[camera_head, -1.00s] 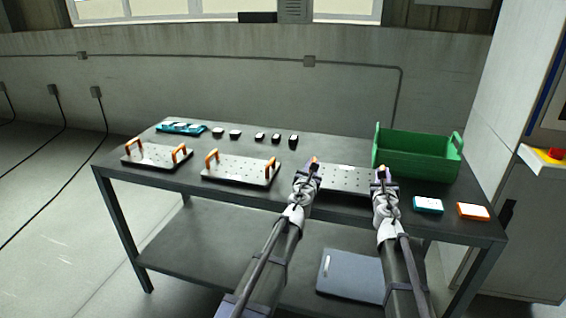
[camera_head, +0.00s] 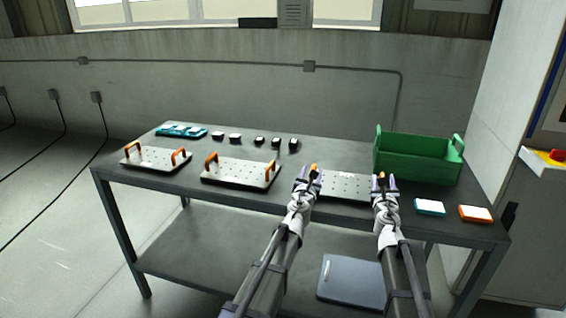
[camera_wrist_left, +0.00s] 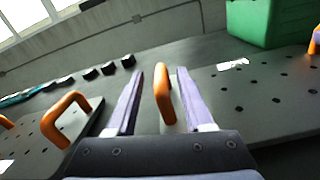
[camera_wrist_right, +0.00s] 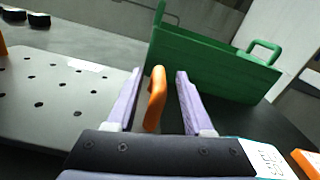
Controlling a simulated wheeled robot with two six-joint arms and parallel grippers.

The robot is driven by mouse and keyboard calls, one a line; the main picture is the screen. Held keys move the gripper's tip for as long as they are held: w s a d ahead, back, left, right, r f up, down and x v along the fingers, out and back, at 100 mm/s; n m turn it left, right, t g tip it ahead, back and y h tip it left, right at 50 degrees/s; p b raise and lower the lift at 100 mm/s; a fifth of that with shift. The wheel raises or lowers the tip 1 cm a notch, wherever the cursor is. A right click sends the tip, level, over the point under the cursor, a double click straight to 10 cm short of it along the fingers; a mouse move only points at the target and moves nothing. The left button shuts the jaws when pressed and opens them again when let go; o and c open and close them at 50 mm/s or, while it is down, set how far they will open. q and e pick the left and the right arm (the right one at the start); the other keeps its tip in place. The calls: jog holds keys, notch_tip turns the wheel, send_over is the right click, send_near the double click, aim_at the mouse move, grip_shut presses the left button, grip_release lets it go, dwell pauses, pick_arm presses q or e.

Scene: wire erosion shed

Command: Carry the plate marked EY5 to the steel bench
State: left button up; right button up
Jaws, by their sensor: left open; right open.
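A grey perforated plate (camera_head: 345,187) lies on the dark bench (camera_head: 330,150) near its front edge, with an upright orange handle at each end. A small white label (camera_wrist_left: 232,64) is on its far edge; I cannot read it. My left gripper (camera_head: 305,174) is open, with the plate's left handle (camera_wrist_left: 163,95) between its fingers. My right gripper (camera_head: 385,183) is open, with the right handle (camera_wrist_right: 155,98) between its fingers. Two similar plates with orange handles, a middle one (camera_head: 240,173) and a left one (camera_head: 155,159), lie further left. I cannot read any EY5 mark.
A green open box (camera_head: 418,165) stands just behind the plate's right end. A teal-edged block (camera_head: 429,207) and an orange-edged block (camera_head: 475,213) lie to the right. Several black blocks (camera_head: 259,141) and a teal tray (camera_head: 181,131) are at the back. A blue-grey panel (camera_head: 352,282) lies below.

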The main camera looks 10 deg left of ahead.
pick_arm(q)
jog(key=s, duration=1.1)
jog(key=shift+s+a, duration=0.1)
jog(key=shift+s, duration=0.25)
pick_arm(e)
jog(key=s, duration=1.2)
jog(key=shift+s+a, duration=0.1)
jog(key=shift+a, duration=0.05)
